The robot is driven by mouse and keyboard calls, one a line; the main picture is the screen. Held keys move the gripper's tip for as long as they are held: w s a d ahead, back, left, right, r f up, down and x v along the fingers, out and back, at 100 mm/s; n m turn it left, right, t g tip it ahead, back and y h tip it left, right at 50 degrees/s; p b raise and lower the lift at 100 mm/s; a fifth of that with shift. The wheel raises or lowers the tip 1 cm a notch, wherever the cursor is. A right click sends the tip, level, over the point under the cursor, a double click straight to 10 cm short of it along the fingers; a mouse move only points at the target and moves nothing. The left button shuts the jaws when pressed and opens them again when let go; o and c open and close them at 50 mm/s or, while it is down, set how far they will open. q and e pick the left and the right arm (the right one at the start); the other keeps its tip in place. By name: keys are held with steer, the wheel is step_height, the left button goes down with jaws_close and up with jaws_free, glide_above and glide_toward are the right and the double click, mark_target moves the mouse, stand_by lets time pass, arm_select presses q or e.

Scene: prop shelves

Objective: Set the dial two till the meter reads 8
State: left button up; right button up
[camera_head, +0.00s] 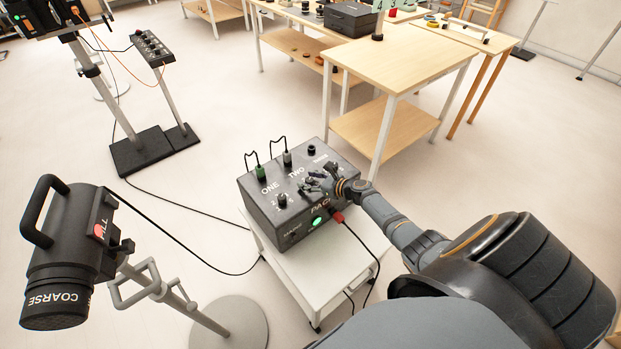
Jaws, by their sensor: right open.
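A dark control box (262,216) with the labels ONE and TWO on its top stands on a small white cart (325,268). A black dial (282,200) sits below the label ONE. My right gripper (312,184) is open over the box, below the label TWO. Its fingers cover the spot where dial two would be, so I cannot tell whether they touch it. I cannot make out a meter reading. My left gripper is not in view.
A black lamp-like device (68,262) marked COARSE stands on a pole at the lower left. A smaller knob panel (151,48) is on a stand at the upper left. A wooden table (400,62) is behind the box. Cables cross the open floor.

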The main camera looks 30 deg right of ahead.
steer(key=v, duration=1.2)
